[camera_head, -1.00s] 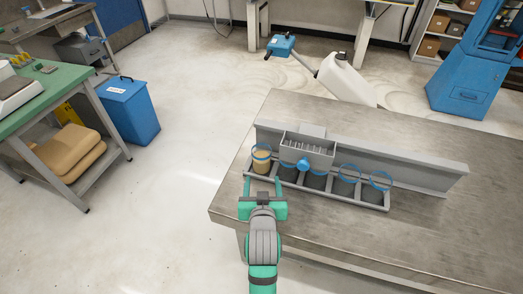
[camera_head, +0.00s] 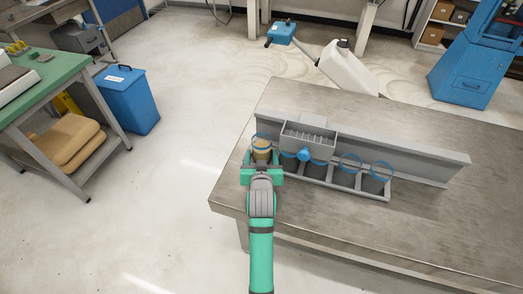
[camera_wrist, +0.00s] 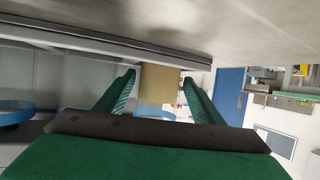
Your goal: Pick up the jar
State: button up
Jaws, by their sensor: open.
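A jar (camera_head: 261,146) with tan contents and a blue ring round its top stands at the left end of a grey rack (camera_head: 345,198) on the metal table. My gripper (camera_head: 262,158) is level with it, with its open green fingers on either side of the jar. In the wrist view the tan jar (camera_wrist: 158,84) shows between the two fingers (camera_wrist: 160,78), with gaps visible beside it. I cannot tell if either finger touches it. The jar's lower part is hidden behind my gripper in the head view.
Several dark jars with blue rings (camera_head: 376,177) fill the rack to the right. A grey box (camera_head: 309,138) with a blue knob overhangs the rack close to the tan jar. A long grey rail (camera_head: 420,162) runs behind. The table's right side (camera_head: 460,230) is clear.

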jog(key=shift+w+f, duration=0.1)
jog(key=shift+w, duration=0.25)
jog(key=shift+c, duration=0.5)
jog(key=c, duration=1)
